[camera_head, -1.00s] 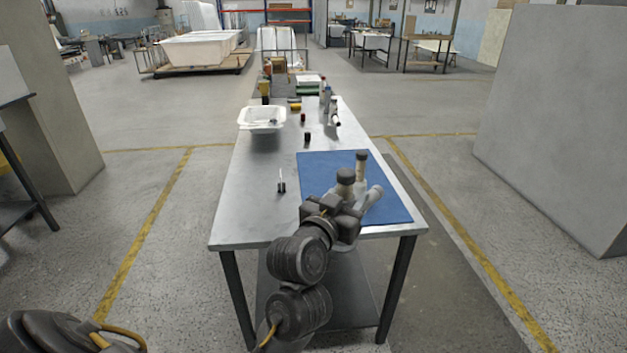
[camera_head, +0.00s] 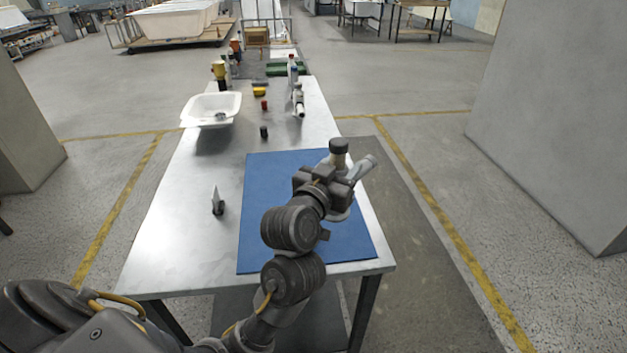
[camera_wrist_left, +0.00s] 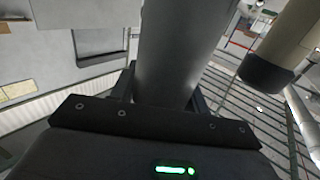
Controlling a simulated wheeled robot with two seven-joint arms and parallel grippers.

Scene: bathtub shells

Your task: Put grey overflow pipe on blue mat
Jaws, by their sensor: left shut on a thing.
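The blue mat (camera_head: 262,195) lies flat on the near right part of the metal table. My left gripper (camera_head: 343,183) is over the mat's right side and is shut on a grey pipe (camera_head: 364,168), which slants up to the right. In the left wrist view the grey pipe (camera_wrist_left: 172,50) stands between the jaws. A beige cylinder with a dark cap (camera_head: 339,147) shows just behind the gripper, and also at the right of the wrist view (camera_wrist_left: 285,50). I cannot tell whether it joins the pipe. The pipe's lower end is hidden. My right gripper is not in view.
A white basin (camera_head: 205,112) stands at the table's left edge. A small dark holder with a pale upright piece (camera_head: 217,203) stands left of the mat. Small black (camera_head: 264,132), red (camera_head: 264,105) and yellow (camera_head: 259,92) items and bottles (camera_head: 298,98) are farther back. Much of the mat is bare.

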